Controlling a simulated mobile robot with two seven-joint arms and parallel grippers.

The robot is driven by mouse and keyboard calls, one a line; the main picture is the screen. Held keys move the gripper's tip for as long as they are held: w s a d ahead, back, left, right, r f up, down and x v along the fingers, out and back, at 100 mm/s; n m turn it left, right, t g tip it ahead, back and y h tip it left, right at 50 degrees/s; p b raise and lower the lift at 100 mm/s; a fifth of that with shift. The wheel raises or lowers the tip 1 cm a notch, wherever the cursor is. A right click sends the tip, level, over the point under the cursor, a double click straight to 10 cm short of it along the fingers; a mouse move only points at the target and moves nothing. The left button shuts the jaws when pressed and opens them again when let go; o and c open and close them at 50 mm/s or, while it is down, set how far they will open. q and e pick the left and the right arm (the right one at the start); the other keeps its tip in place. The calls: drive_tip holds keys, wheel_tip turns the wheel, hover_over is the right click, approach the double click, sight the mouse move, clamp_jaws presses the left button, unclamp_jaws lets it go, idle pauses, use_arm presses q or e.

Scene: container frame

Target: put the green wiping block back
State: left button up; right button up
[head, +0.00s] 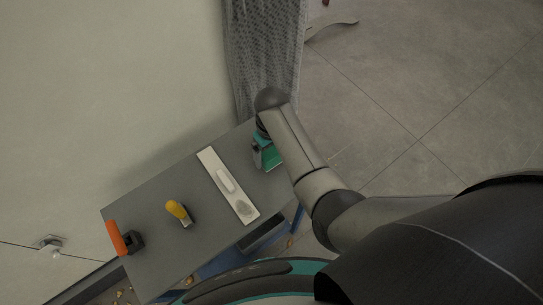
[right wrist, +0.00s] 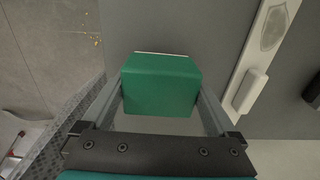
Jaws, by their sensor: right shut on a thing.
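The green wiping block (right wrist: 160,86) is between the two fingers of my right gripper (right wrist: 165,105) in the right wrist view, and the fingers are shut on its sides. A thin pale edge shows along the block's far side. In the head view my right gripper (head: 266,155) is at the right end of the grey table (head: 150,210), right of the white strip. There the block is hard to tell from the teal gripper body. I cannot tell whether the block touches the tabletop. My left gripper is not in view.
The white strip (head: 229,187), with a raised white bar and a grey shield-shaped mark, lies left of my right gripper. A yellow-handled tool (head: 178,211) and an orange-handled tool (head: 117,238) are farther left. A grey mesh panel (head: 265,45) stands behind the table's right end.

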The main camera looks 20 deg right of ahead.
sight(272, 149)
drive_tip(key=shift+f, duration=0.9)
drive_tip(key=o, duration=0.8)
wheel_tip(272, 149, up, 12)
drive_tip(key=p, duration=0.3)
